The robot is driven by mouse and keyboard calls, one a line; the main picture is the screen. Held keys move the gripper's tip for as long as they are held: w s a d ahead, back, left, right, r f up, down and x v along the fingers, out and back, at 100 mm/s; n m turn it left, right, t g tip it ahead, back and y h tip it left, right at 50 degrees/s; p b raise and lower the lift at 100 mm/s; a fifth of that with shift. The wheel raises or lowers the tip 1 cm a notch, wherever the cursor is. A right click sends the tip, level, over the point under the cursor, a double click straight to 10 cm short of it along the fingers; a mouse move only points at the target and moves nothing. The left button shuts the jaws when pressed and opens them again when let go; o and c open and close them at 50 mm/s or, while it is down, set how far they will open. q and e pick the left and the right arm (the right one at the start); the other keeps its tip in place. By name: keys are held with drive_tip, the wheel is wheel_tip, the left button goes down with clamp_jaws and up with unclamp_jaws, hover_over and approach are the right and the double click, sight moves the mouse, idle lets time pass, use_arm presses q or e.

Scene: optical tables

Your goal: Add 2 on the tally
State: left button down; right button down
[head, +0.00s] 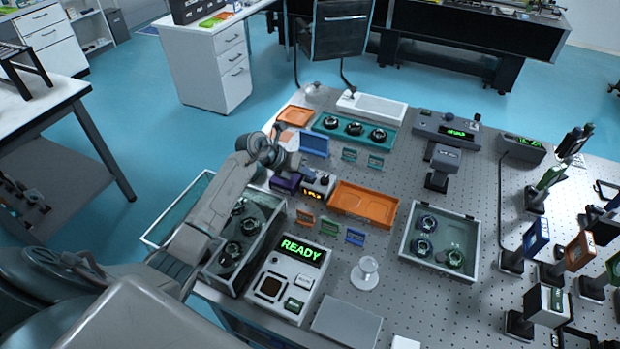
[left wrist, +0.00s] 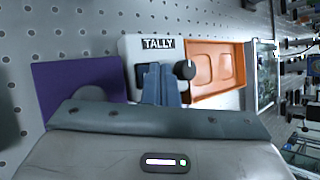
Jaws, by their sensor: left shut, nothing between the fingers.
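The tally (head: 318,187) is a small pale box with an orange-lit display, too small to read surely, on the perforated table. In the left wrist view the tally (left wrist: 130,48) shows its TALLY label, a dark button (left wrist: 142,76) on the left and a black knob (left wrist: 185,69) on the right. My left gripper (head: 300,168) is at the box's back edge. In the left wrist view its closed fingers (left wrist: 161,70) are over the middle of the box, between button and knob, partly hiding the button. I cannot tell whether they touch it. My right gripper is not in view.
A purple block (head: 285,182) stands close left of the tally, and an orange tray (head: 364,205) close right. A blue bin (head: 314,145) is behind. In front are small card holders (head: 330,226) and a box reading READY (head: 288,277).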

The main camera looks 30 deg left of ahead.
sight(306, 179)
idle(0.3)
use_arm(q)
drive_tip(key=shift+r+p, duration=0.5)
drive_tip(key=shift+r, duration=0.35)
drive_tip(key=shift+r+p, duration=1.7)
drive_tip(key=shift+r, duration=0.85)
drive_tip(key=shift+f, duration=0.1)
